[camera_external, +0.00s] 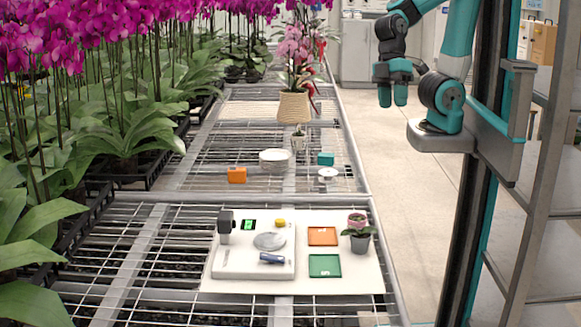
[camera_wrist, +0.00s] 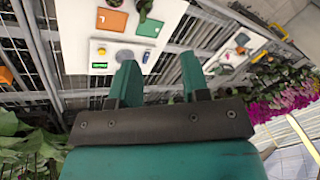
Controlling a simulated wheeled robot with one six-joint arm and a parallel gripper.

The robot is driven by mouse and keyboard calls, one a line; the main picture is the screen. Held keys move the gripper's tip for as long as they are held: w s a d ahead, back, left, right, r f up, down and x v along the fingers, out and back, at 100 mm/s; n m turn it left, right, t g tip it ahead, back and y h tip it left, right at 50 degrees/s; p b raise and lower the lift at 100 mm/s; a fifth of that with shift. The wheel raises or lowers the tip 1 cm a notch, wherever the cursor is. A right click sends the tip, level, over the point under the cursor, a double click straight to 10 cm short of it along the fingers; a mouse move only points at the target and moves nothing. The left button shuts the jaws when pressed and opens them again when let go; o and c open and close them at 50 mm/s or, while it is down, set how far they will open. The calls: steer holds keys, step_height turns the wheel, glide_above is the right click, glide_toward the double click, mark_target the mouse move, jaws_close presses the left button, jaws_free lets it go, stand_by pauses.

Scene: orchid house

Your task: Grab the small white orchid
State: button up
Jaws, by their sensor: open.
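I cannot clearly make out white orchid blooms in either view. A small potted plant in a pale pot (camera_external: 298,143) stands on the bench in front of the tall pink orchid; its flower colour is too small to tell. Two other small pots stand at the right of the white board: a pink one (camera_external: 357,221) and a dark grey one with green leaves (camera_external: 361,242). My gripper (camera_external: 393,97) hangs in the air over the aisle, right of the bench, away from all the pots. In the wrist view its teal fingers (camera_wrist: 160,82) are apart with nothing between them.
The white board (camera_external: 215,285) holds a scale (camera_external: 268,263), an orange square (camera_external: 322,236) and a green square (camera_external: 325,266). Behind it are an orange block (camera_external: 237,175), white dishes (camera_external: 274,160) and a teal block (camera_external: 325,159). Magenta orchids (camera_external: 110,40) crowd the left. The aisle is clear.

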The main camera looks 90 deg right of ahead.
steer(key=o, duration=0.9)
